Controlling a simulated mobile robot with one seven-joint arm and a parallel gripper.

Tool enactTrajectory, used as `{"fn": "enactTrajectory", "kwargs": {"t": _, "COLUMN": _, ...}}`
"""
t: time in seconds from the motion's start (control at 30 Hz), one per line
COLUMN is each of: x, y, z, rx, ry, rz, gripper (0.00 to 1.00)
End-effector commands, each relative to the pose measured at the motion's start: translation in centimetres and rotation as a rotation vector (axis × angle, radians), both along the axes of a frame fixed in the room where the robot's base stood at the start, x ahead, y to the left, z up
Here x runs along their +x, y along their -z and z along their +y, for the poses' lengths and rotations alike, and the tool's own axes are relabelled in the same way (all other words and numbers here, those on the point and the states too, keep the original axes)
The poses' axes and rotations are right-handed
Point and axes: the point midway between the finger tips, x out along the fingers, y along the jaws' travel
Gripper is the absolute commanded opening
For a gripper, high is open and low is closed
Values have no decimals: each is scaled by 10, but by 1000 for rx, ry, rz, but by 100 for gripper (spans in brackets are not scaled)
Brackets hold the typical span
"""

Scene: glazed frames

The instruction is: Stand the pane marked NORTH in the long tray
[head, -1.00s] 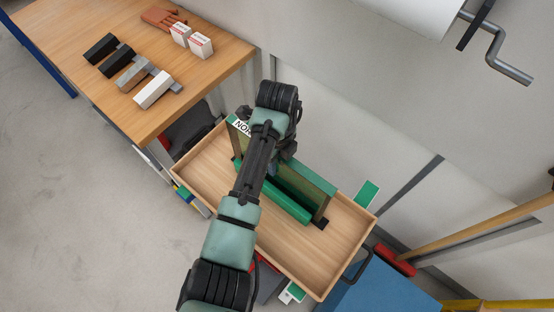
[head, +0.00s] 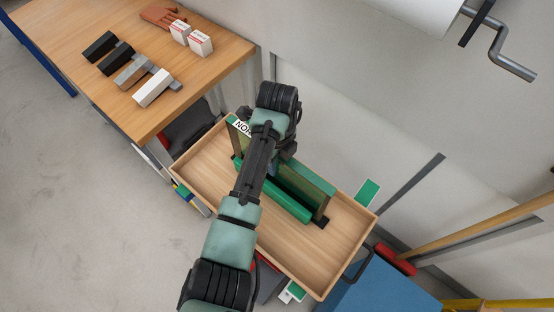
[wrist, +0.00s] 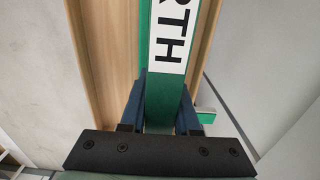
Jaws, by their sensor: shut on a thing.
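The pane marked NORTH has a green frame (head: 321,184) and tinted glass. It is roughly upright over the long wooden tray (head: 205,165), running along it. Its white label (head: 243,127) shows near the upper left corner, and "RTH" (wrist: 168,35) is readable in the wrist view. My gripper (wrist: 160,112) is shut on the pane's green top bar, one dark blue finger on each side. My arm hides the pane's middle and most of the gripper in the head view. I cannot tell whether the lower edge touches the tray floor.
A wooden table (head: 70,38) at the upper left holds several bars (head: 153,88), small white boxes (head: 200,44) and a brown glove (head: 160,16). A blue box (head: 385,285) stands at the lower right, near a red broom head (head: 396,260). A wall runs behind the tray.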

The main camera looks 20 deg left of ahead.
Motion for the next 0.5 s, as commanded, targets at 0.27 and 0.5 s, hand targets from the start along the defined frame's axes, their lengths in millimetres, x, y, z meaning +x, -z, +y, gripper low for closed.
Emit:
{"fn": "enactTrajectory", "kwargs": {"t": 0.27, "x": 2, "y": 0, "z": 1, "rx": 2, "ry": 0, "rz": -6, "gripper": 0}}
{"fn": "enactTrajectory", "kwargs": {"t": 0.5, "x": 2, "y": 3, "z": 1, "rx": 2, "ry": 0, "rz": -6, "gripper": 0}}
